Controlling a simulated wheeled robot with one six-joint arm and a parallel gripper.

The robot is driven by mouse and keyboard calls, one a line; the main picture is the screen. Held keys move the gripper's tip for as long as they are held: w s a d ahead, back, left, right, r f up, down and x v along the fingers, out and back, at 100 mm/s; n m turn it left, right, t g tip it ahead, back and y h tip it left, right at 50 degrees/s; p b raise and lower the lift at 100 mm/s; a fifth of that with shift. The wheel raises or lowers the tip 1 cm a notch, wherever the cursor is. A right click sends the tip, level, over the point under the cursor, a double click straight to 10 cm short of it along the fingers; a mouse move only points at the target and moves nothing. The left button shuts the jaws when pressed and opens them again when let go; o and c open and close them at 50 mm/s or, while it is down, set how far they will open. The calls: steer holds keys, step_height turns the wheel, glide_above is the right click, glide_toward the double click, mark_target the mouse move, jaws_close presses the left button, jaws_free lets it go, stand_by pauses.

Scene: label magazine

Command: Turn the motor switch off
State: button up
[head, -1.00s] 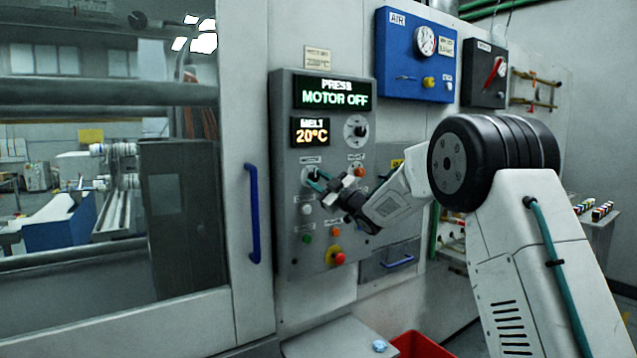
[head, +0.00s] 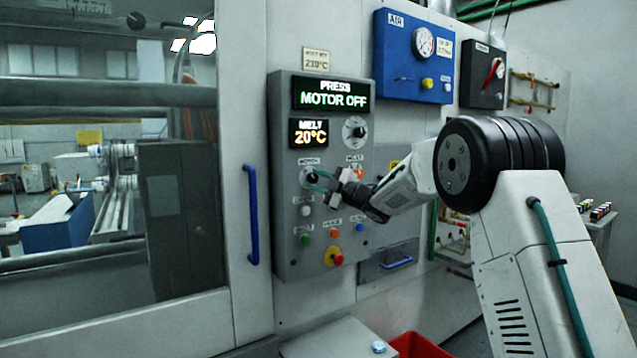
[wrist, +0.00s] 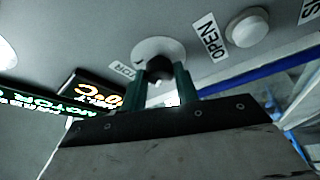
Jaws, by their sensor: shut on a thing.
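The motor switch (wrist: 160,67) is a black rotary knob on a pale round plate, set on the grey control panel (head: 285,235). Its label is partly hidden in the wrist view. The green display (head: 331,95) reads "PRESS MOTOR OFF".
An orange display (head: 309,132) reads 20°C. Another knob (head: 355,129), several push buttons and a red emergency stop (head: 336,258) are on the panel. A blue door handle (head: 252,214) is to the left, and a red bin (head: 418,346) is below.

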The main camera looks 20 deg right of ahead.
steer(key=o, duration=1)
steer(key=shift+c, duration=0.2)
steer(key=v, duration=0.7)
steer(key=shift+s+d, duration=0.25)
steer(key=shift+s, duration=0.05)
steer(key=shift+f, duration=0.1)
